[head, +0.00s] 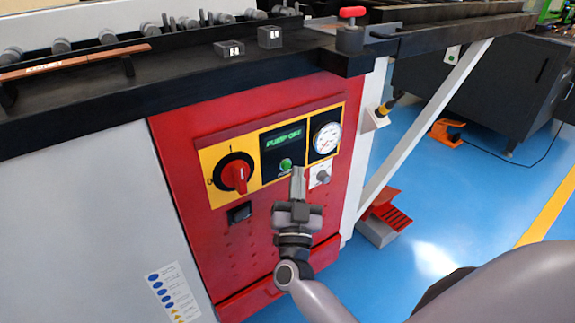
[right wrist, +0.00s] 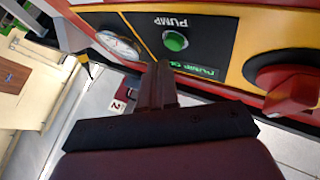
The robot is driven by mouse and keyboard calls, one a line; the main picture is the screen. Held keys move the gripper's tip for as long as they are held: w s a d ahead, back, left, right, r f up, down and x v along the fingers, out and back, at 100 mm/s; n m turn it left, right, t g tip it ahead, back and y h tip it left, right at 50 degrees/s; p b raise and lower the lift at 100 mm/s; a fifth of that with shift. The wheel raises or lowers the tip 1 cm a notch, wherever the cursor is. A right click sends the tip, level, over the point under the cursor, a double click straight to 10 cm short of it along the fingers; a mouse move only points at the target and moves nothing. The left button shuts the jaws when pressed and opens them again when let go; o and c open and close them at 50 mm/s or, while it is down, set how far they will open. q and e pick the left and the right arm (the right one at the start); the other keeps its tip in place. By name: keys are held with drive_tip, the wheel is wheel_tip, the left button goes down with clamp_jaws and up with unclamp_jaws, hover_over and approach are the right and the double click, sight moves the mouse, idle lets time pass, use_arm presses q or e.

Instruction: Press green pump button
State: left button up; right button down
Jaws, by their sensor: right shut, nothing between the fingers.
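The green pump button (head: 286,164) sits on a black plate of the yellow-edged control panel (head: 220,197) on the red cabinet front. It also shows in the right wrist view (right wrist: 176,41), with the label PUMP beside it. My right gripper (head: 298,171) is shut and empty, its fingertips just right of and slightly below the button in the head view. In the right wrist view the fingertips (right wrist: 160,70) appear close to the button, with a small visible gap. A lit green display (head: 283,138) is above the button; its text is partly unclear. My left gripper is not in view.
A red rotary switch (head: 235,176) is left of the button and a pressure gauge (head: 326,137) is upper right. A grey knob (head: 322,177) is close to the right of my gripper. The black bench edge (head: 200,97) overhangs the cabinet. A red pedal (head: 386,212) stands on the blue floor.

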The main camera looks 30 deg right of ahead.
drive_tip(key=s+p, duration=0.2)
drive_tip(key=s, duration=0.3)
drive_tip(key=shift+f+p, duration=0.1)
drive_tip(key=shift+p, duration=0.2)
drive_tip(key=shift+d, duration=0.1)
idle(0.4)
